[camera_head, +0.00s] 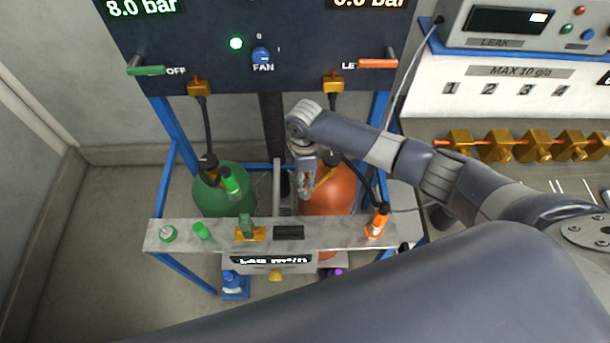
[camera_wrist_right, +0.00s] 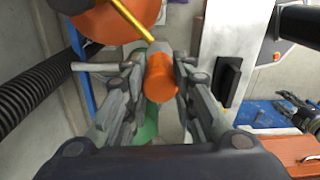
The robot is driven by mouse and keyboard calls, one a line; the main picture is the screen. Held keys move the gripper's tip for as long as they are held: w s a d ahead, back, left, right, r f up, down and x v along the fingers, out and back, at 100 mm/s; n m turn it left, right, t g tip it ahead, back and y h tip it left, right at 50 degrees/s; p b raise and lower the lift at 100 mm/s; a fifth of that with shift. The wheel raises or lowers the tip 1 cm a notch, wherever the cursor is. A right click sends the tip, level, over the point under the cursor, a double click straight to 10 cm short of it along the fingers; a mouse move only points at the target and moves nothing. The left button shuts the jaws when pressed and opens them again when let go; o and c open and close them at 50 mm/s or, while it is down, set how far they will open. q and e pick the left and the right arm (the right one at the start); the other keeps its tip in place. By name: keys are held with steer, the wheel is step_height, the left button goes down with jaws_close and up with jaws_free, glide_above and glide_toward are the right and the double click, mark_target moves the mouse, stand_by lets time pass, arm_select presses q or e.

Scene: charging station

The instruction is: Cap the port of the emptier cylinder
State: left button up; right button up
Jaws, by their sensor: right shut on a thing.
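A green cylinder (camera_head: 222,186) stands at left and an orange cylinder (camera_head: 334,197) at right in the blue frame. The left display (camera_head: 145,7) reads 8.0 bar; the right one (camera_head: 370,4) is cut off at the top, its first digit unclear. My right gripper (camera_head: 304,190) is in front of the orange cylinder's left side. In the wrist view it is shut on an orange cap (camera_wrist_right: 159,77). A brass-coloured tube (camera_wrist_right: 133,21) ends close beyond the cap; whether they touch is unclear. A green cap (camera_head: 201,231) is on the shelf. My left gripper is out of view.
The grey shelf (camera_head: 330,235) crosses in front of the cylinders. It bears a green-handled brass valve (camera_head: 247,231), a black block (camera_head: 289,232) and an orange connector (camera_head: 378,221). Black hoses run down behind. A bench with brass valves (camera_head: 500,146) is at right. Left floor is clear.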

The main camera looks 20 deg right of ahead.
steer(key=shift+f+b, duration=1.2)
steer(key=shift+f, duration=0.75)
steer(key=o, duration=0.9)
steer(key=shift+r, duration=0.1)
step_height(320, 180, up, 12)
